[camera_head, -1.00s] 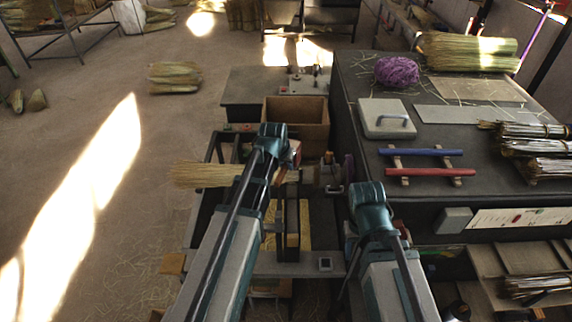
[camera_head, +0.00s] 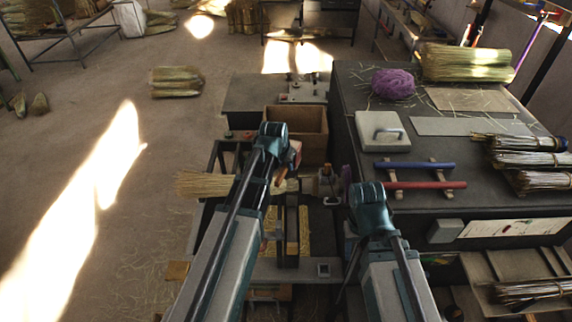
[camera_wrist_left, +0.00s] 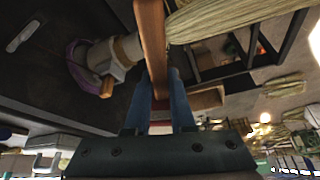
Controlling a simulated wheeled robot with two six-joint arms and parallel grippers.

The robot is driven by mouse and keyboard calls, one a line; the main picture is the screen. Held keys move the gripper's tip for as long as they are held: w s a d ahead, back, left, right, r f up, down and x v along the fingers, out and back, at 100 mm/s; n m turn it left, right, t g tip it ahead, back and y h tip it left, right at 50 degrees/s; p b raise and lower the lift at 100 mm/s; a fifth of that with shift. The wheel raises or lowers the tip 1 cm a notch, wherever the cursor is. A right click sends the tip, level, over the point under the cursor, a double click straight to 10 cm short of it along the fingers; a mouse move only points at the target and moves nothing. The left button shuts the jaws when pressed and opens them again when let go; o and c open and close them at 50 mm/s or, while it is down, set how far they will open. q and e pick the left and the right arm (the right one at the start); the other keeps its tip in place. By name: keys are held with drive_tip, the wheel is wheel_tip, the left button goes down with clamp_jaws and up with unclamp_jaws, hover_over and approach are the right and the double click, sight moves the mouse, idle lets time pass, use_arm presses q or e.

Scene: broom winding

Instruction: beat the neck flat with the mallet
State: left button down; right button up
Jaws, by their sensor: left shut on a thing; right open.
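My left gripper (camera_head: 284,160) is shut on the wooden handle of the mallet; the handle (camera_wrist_left: 152,45) stands between the blue fingers in the left wrist view. A reddish part of the mallet (camera_head: 294,154) shows beside my left wrist. The broom's straw (camera_head: 205,184) lies sideways, fanning to the left, with its neck (camera_head: 287,186) towards a clamp (camera_head: 327,184) on the right. My left arm partly covers the broom. In the left wrist view the straw (camera_wrist_left: 240,18) passes behind the handle; contact cannot be told. My right gripper (camera_head: 368,197) is open and empty, its fingertips mostly hidden.
An open wooden box (camera_head: 297,128) stands behind the broom. The dark bench (camera_head: 470,205) on the right holds a purple twine ball (camera_head: 393,83), a lidded grey box (camera_head: 382,131), blue and red rods (camera_head: 425,185) and straw bundles (camera_head: 530,160). The floor on the left is mostly clear.

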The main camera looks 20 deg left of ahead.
use_arm(q)
drive_tip(key=shift+f, duration=0.55)
wheel_tip(320, 180, down, 5)
drive_tip(key=b, duration=0.5)
drive_tip(key=shift+f+b, duration=0.15)
drive_tip(key=shift+b, duration=0.25)
idle(0.4)
